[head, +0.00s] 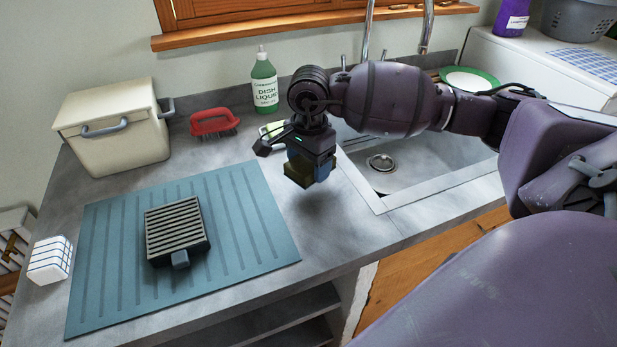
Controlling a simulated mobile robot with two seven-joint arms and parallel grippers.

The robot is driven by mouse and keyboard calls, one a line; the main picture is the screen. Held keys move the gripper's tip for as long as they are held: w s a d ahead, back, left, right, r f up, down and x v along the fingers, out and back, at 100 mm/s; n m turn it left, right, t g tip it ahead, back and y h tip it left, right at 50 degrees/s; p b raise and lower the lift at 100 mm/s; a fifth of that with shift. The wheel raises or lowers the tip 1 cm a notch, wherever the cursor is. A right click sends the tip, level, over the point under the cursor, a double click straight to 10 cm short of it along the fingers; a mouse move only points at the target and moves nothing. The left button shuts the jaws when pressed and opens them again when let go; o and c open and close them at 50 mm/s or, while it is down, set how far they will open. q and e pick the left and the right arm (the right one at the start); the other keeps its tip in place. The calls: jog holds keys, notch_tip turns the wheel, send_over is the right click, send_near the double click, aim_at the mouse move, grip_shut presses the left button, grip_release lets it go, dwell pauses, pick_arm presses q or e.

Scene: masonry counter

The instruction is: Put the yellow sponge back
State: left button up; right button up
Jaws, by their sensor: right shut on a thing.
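My right gripper (308,163) reaches in from the right and points down over the counter, left of the sink. It is shut on the yellow sponge (296,174), which looks dark yellow in shadow and hangs a little above the counter. The gripper hides part of the sponge. A slatted black tray (176,229) with a grey tab at its front lies on the blue ribbed mat (238,225), left of the gripper; nothing lies on it. My left gripper is not in view.
A green dish-liquid bottle (264,84), a red brush (213,122) and a cream bin (110,128) stand along the back. A white-and-green item (270,129) is partly hidden behind the gripper. A checked white block (50,260) sits left of the mat. The sink (420,160) is right.

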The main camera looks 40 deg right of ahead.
jog(key=shift+f, duration=2.1)
jog(key=shift+f, duration=0.2)
jog(key=o, duration=0.8)
jog(key=shift+r, duration=0.1)
notch_tip(320, 180, up, 12)
jog(key=shift+r, duration=0.1)
